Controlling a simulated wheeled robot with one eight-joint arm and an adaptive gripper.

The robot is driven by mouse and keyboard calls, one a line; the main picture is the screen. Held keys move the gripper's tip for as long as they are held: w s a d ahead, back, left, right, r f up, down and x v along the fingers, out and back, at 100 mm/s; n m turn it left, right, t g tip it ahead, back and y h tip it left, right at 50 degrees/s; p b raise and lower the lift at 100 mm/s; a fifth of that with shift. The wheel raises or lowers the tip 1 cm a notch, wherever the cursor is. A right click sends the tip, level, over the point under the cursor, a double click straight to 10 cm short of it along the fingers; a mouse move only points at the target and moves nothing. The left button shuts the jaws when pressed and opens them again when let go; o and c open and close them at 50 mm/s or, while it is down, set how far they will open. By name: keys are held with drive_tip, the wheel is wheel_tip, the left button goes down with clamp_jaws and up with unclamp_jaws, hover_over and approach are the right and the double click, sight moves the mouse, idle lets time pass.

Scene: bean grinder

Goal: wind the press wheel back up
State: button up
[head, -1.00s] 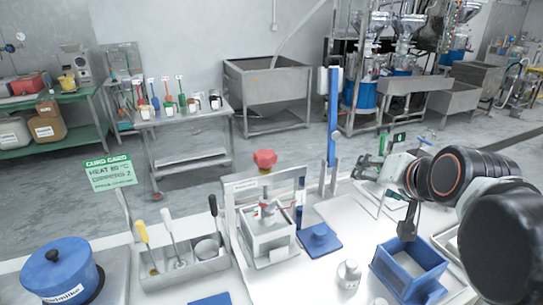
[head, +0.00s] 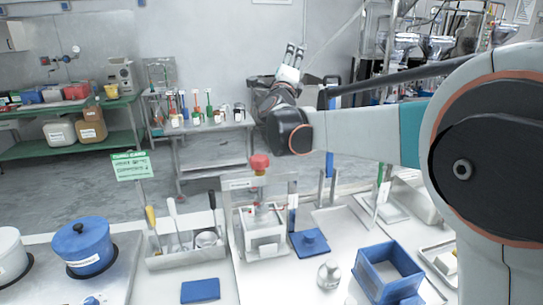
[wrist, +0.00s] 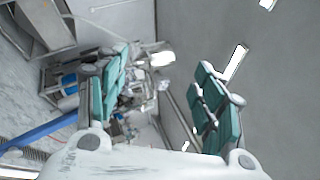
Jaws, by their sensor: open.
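The press stands on the white bench in the head view, a metal frame (head: 237,188) around a pale box. Its red press wheel (head: 260,163) sits on top of the frame's crossbar. My gripper (head: 294,55) is raised well above and behind the press, pointing up, apart from the wheel. In the wrist view my gripper (wrist: 160,105) has its two teal-padded fingers spread wide with nothing between them. The wrist view shows the wall and distant machinery, not the press.
A blue lidded pot (head: 84,247) and a tool holder (head: 186,245) stand left of the press. A blue lid (head: 311,242) and a blue open box (head: 388,272) are to its right. My arm crosses the upper right. A green card (head: 131,166) stands behind the bench.

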drive_tip(key=w+a+f+m+h, duration=0.2)
drive_tip(key=a+f+m+h, duration=0.15)
drive_tip(key=m+h, duration=0.2)
drive_tip(key=m+g+h+p, duration=0.1)
drive_tip(key=m+g+h, duration=0.6)
drive_tip(key=m+g, duration=0.85)
approach(268, 157)
drive_tip(key=a+m+t, duration=0.1)
drive_tip(key=s+a+f+m+t, duration=0.1)
drive_tip(key=shift+s+t, duration=0.2)
drive_tip(key=shift+t, duration=0.15)
drive_tip(key=shift+s+f+m, duration=0.15)
drive_tip(key=shift+f+m, duration=0.1)
drive_tip(key=shift+m, duration=0.05)
drive_tip(key=b+x, duration=0.2)
drive_tip(key=x, duration=1.1)
drive_tip(key=shift+d+r+b, duration=0.15)
drive_tip(key=shift+d+b, duration=0.2)
drive_tip(key=shift+b, duration=0.05)
drive_tip(key=c, duration=1)
drive_tip(key=shift+c, duration=1)
